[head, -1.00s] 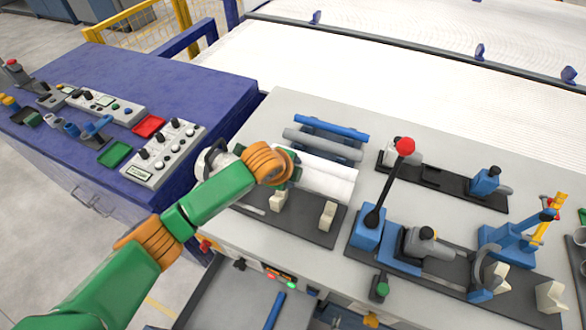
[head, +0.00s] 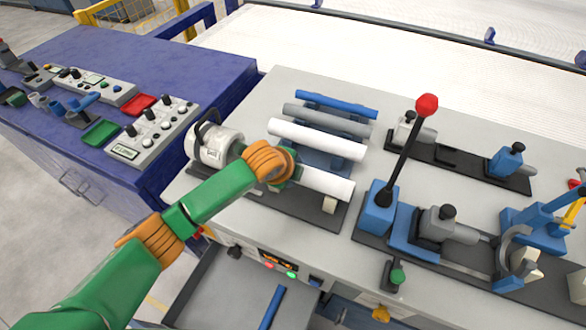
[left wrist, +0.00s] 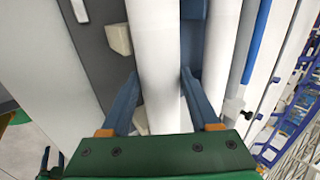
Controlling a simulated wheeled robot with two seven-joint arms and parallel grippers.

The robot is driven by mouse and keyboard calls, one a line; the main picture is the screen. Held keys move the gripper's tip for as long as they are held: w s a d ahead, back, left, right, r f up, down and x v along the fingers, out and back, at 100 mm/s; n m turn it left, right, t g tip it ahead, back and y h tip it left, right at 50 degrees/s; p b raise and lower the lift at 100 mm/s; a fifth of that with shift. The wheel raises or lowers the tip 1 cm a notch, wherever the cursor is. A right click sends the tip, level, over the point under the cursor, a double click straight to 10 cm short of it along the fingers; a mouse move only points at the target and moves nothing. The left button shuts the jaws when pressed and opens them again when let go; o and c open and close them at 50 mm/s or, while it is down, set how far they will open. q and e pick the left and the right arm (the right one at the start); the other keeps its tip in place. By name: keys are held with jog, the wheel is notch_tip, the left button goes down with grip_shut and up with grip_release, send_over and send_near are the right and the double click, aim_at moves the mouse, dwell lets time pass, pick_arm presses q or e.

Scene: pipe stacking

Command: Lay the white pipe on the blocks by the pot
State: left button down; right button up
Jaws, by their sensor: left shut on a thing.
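My left gripper (head: 287,181) is shut on a white pipe (head: 327,184), whose right part shows past the fingers. In the left wrist view the pipe (left wrist: 155,50) runs lengthwise between the two fingers (left wrist: 160,82). A cream block (head: 330,204) shows just in front of and below the pipe's right end. Cream blocks also show beside the pipe in the left wrist view (left wrist: 118,38). My arm hides the other block in the head view. I cannot tell whether the pipe touches the blocks. The white pot (head: 214,148) stands left of the gripper. My right gripper is not in view.
Behind the held pipe, a second white pipe (head: 317,139), a grey pipe (head: 325,119) and a blue pipe (head: 337,103) lie on a rack. A red-knobbed lever (head: 427,105) stands to the right. Blue fixtures (head: 415,240) crowd the right side.

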pick_arm(q)
jog(key=shift+c, duration=0.2)
grip_release()
jog(key=v, duration=0.7)
jog(key=shift+s, duration=0.15)
